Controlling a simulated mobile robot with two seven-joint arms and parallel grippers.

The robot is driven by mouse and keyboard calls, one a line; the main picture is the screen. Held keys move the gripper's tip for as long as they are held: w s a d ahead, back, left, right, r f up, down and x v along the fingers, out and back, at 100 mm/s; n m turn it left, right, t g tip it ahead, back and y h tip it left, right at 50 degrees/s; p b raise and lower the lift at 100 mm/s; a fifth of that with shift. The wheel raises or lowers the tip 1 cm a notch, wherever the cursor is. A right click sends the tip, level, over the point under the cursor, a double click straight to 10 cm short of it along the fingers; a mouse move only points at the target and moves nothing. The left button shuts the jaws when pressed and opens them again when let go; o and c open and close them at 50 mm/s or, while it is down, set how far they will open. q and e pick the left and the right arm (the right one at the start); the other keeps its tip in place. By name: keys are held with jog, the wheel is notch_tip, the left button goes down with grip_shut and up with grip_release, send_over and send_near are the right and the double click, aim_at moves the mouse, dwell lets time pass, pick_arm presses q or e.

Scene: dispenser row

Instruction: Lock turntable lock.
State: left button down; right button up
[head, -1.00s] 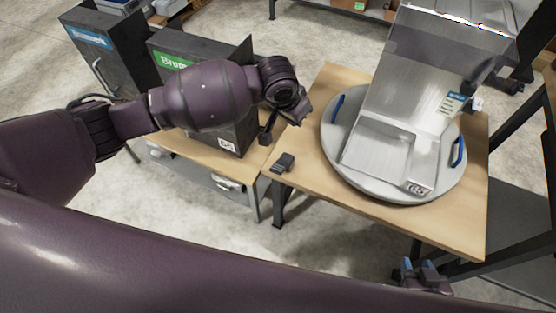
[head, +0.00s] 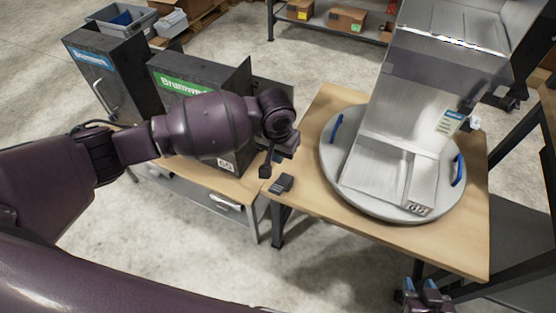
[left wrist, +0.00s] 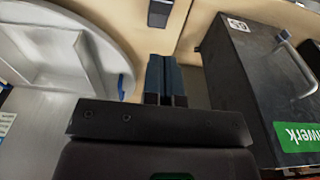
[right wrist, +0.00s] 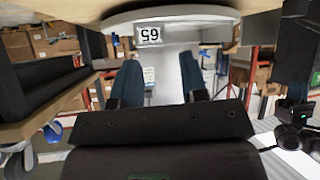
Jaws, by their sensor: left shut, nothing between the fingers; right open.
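The round grey turntable (head: 335,180) with blue handles lies on the wooden table and carries a metal dispenser (head: 400,135). A small dark block, which looks like the turntable lock (head: 281,184), sits at the table's left front edge. It also shows at the top of the left wrist view (left wrist: 160,12). My left gripper (head: 266,168) hangs just left of and behind the block in the head view, apparently apart from it. Its fingers (left wrist: 166,78) are shut and empty. My right gripper (head: 424,292) is open and empty, low beyond the table's front edge; its fingers (right wrist: 159,82) stand apart.
Black boxes with a blue label (head: 105,75) and a green label (head: 195,80) stand on a neighbouring bench at left, close to my left arm. A dark frame (head: 525,170) stands right of the table. The wooden table top (head: 310,130) left of the turntable is bare.

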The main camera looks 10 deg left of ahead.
pick_arm(q)
jog(key=b, duration=0.2)
send_over(277, 188)
jog(key=w, duration=0.1)
jog(key=f, duration=0.8)
jog(key=shift+w+d, duration=0.15)
jog(key=shift+d, duration=0.05)
jog(key=f, duration=0.1)
jog(key=s+f, duration=0.1)
jog(key=shift+a+f, duration=0.15)
jog(key=shift+f, duration=0.25)
jog(key=shift+s+f, duration=0.25)
jog(key=shift+f, duration=0.25)
